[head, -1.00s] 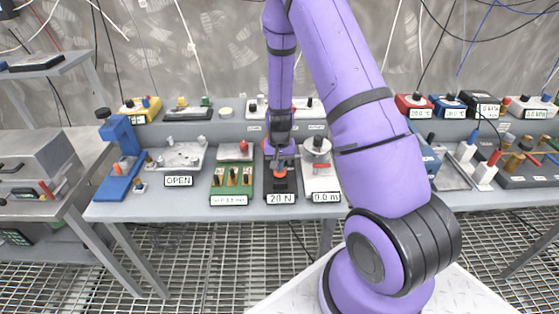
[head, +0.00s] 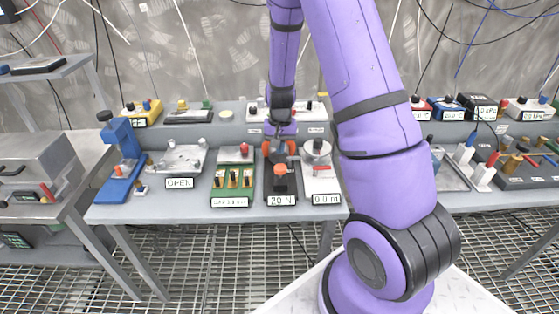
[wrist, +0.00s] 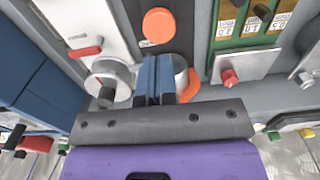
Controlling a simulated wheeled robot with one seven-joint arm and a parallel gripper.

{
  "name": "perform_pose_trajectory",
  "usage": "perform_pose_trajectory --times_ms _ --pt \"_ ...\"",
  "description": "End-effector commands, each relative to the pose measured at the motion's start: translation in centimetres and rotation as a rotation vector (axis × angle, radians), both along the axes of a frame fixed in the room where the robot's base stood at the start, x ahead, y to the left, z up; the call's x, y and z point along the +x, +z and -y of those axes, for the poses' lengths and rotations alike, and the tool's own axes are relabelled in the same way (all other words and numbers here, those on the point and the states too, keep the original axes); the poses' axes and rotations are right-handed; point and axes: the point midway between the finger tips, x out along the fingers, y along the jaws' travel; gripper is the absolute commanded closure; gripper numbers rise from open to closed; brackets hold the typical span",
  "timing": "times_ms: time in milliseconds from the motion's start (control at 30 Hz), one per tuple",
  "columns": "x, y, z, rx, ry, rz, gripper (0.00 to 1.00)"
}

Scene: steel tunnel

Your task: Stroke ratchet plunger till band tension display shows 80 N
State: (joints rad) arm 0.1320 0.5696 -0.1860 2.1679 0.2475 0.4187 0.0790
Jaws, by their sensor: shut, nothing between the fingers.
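The ratchet plunger is a round orange cap (head: 280,170) on a dark, narrow unit in the middle of the bench. The unit's display (head: 281,201) at its front edge reads 20 N. The wrist view shows the orange cap (wrist: 159,26) from above, just ahead of the fingertips. My gripper (head: 281,157) is behind the cap and apart from it, partly hidden by my wrist in the head view. In the wrist view, my gripper's two blue fingers (wrist: 155,68) are shut together with nothing between them. A silver cylinder (wrist: 180,74) stands behind them.
Left of the unit is a green board with several brass posts (head: 232,182). Further left are a plate marked OPEN (head: 179,158) and a blue press (head: 121,153). A raised shelf runs behind.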

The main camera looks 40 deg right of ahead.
Motion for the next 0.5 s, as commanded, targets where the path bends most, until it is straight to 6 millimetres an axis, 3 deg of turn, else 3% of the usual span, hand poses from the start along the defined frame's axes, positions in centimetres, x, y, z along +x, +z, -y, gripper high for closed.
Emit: perform_pose_trajectory --times_ms 200,500 --pt "0.1 3.7 0.0 -0.001 0.001 0.003 1.0" --pt "0.0 5.3 0.0 0.0 0.0 0.001 1.0"
